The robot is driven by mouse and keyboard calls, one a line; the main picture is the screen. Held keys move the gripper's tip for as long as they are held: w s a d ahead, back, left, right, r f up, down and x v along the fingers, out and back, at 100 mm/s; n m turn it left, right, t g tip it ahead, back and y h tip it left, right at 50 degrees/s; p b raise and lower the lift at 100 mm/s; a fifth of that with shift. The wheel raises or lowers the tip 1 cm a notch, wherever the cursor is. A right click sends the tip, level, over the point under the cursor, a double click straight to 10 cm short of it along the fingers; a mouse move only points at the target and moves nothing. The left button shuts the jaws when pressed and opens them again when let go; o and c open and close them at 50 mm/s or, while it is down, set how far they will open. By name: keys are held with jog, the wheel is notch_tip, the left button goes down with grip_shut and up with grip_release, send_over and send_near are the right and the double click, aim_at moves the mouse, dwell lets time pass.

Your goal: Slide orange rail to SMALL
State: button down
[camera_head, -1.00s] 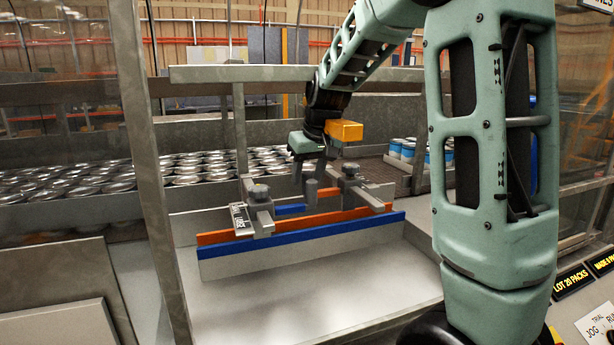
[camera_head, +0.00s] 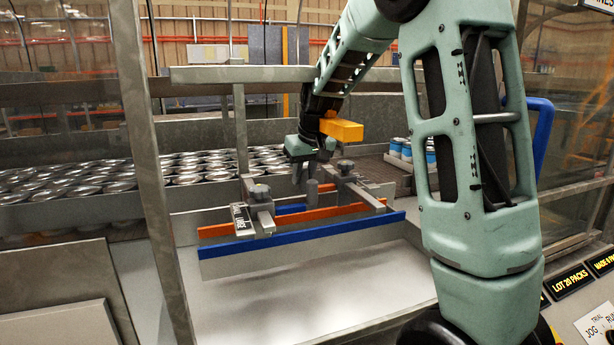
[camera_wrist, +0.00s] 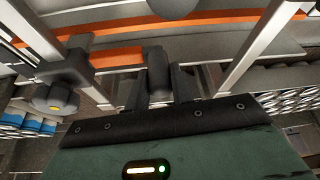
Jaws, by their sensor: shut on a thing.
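The orange rail (camera_head: 325,213) runs across the guide, behind the front blue rail (camera_head: 310,235). It also shows as an orange strip in the wrist view (camera_wrist: 215,17). My gripper (camera_head: 311,181) is over the middle of the guide, shut on a grey upright post (camera_wrist: 157,75) that stands between its fingers. The post also shows in the head view (camera_head: 312,192). A scale plate (camera_head: 242,220) by the left clamp reads LARGE at its near end; the lettering at its far end is too small to read surely. Where the post joins the rail is hidden.
Clamps with knobs stand left (camera_head: 259,191) and right (camera_head: 345,167) of my gripper. A second blue rail (camera_head: 290,209) lies behind the orange one. Silver cans (camera_head: 205,165) fill the bed behind; blue cans (camera_head: 406,148) stand right. An upright frame post (camera_head: 160,180) is at left.

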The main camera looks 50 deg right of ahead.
jog(key=shift+w+d+r, duration=0.1)
jog(key=shift+w+r, duration=0.1)
jog(key=shift+w, duration=0.1)
jog(key=c, duration=1.2)
grip_release()
jog(key=shift+w+f, duration=0.1)
jog(key=b+v, duration=0.1)
jog(key=v, duration=1.6)
jog(key=shift+s, duration=0.25)
